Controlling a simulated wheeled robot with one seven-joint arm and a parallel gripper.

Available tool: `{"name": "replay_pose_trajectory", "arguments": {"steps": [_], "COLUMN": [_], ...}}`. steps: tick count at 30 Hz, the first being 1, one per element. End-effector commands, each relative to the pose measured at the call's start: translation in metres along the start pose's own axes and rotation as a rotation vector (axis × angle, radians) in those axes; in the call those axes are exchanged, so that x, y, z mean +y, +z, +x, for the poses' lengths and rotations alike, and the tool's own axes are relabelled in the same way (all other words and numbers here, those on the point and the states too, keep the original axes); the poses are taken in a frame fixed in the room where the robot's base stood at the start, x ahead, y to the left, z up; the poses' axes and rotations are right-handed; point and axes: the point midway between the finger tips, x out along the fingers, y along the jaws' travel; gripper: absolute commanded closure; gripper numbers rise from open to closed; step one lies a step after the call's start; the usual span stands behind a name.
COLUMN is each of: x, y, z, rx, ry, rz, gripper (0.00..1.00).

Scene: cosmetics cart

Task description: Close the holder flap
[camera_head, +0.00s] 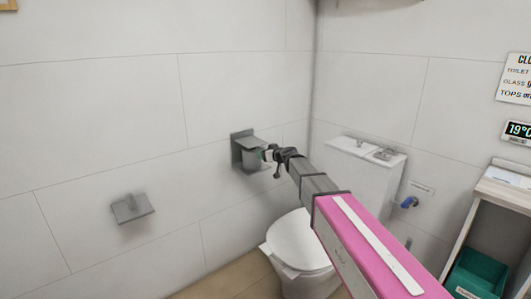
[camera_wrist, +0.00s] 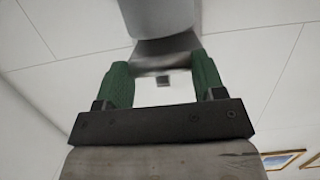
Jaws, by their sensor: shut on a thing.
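The grey holder (camera_head: 237,139) is fixed to the wall left of the corner, with a grey rounded body (camera_head: 251,159) under its top plate. My gripper (camera_head: 266,153) reaches it from the right, fingertips at its front right side. In the wrist view, the green fingers of my gripper (camera_wrist: 164,66) stand apart with a grey metal plate (camera_wrist: 163,48), seemingly the flap, between their tips. A light grey rounded part (camera_wrist: 160,14) lies just beyond it. The flap's exact angle is hard to tell, as my gripper partly covers the holder in the head view.
A second grey wall fitting (camera_head: 131,208) is at the left. A white toilet (camera_head: 299,243) stands below my arm, with a white cistern (camera_head: 365,170) behind. A shelf unit (camera_head: 503,190) with a teal bin (camera_head: 478,271) is at the right. The wall between the two fittings is clear.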

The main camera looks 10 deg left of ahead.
Motion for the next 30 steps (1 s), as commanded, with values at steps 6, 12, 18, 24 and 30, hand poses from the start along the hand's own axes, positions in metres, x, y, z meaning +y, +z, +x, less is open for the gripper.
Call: {"name": "replay_pose_trajectory", "arguments": {"steps": [6,12,18,24,30], "x": [-0.001,-0.001,0.0,0.0,-0.002], "y": [0.005,0.004,0.003,0.002,0.002], "z": [0.001,0.001,0.001,-0.005,-0.029], "rx": [-0.009,-0.007,-0.005,-0.003,-0.003], "ry": [-0.003,-0.004,-0.002,-0.001,-0.001], "rz": [-0.005,-0.004,-0.002,-0.001,-0.001], "gripper": [0.79,0.11,0.11,0.11,0.11]}}
